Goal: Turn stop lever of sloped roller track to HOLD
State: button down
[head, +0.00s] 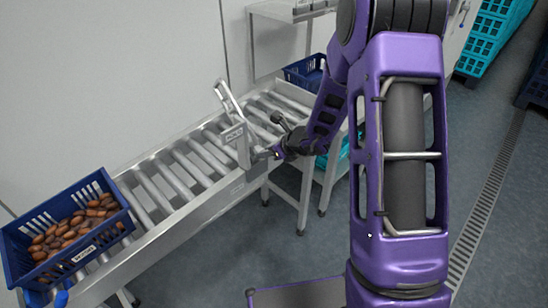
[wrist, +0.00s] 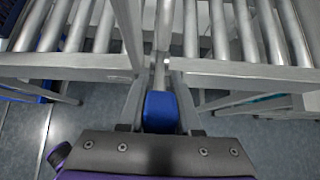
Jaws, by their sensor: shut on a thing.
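The sloped roller track (head: 190,212) runs from lower left to upper right in the head view. An upright metal stop frame (head: 228,98) with a small, unreadable label plate stands across it about midway. My gripper (head: 272,153) is at the track's near side rail, beside the stop frame. In the wrist view my gripper (wrist: 160,108) is shut on the blue grip of the stop lever (wrist: 160,112). The lever's grey bar runs from the grip up toward the rail. In the head view the grip is hidden by my gripper, and the lever's setting cannot be read.
A blue crate of dates (head: 118,190) sits on the track's lower left end. Another blue crate (head: 291,76) stands beyond the upper end. Teal crates (head: 497,28) are stacked at top right. A wall is behind the track; the floor (head: 245,262) in front is partly clear.

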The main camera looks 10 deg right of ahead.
aim_at(259, 143)
jog(key=shift+w+a+r+g+h, duration=0.35)
jog(key=shift+w+r+g+h, duration=0.25)
jog(key=shift+g, duration=0.2)
jog(key=shift+w+a+r+g+h, duration=0.45)
jog(key=shift+w+a+g+h, duration=0.2)
jog(key=shift+g, duration=0.45)
jog(key=shift+w, duration=0.15)
jog(key=c, duration=0.8)
grip_release()
jog(key=shift+c, duration=0.2)
